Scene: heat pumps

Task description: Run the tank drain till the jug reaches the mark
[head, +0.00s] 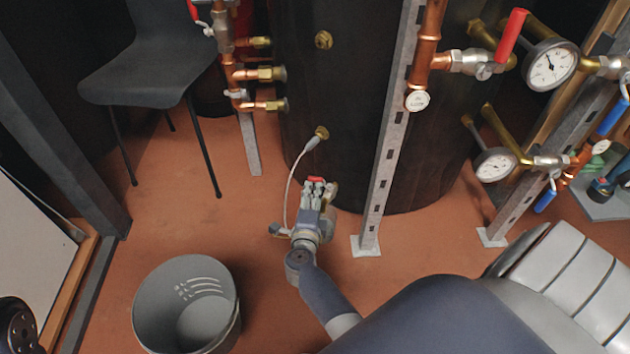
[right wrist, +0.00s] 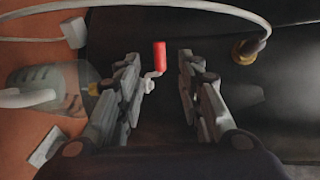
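The dark tank (head: 340,80) stands at the back centre, with a brass fitting (head: 321,132) low on its side. A pale hose (head: 291,180) curves down from that fitting. My right gripper (head: 317,192) is low in front of the tank. In the right wrist view its fingers (right wrist: 160,95) are apart, with a small red lever handle (right wrist: 159,56) showing in the gap; I see no grip on it. A clear vessel that looks like the jug (right wrist: 45,88) stands at the left of that view, partly behind a finger. Its mark and water level cannot be read. My left gripper is not in view.
A grey bucket (head: 187,300) stands on the floor at the lower left. A dark chair (head: 150,65) is at the back left. A slotted metal post (head: 386,150) rises just right of my right gripper. Copper pipes with gauges (head: 549,66) are at the right.

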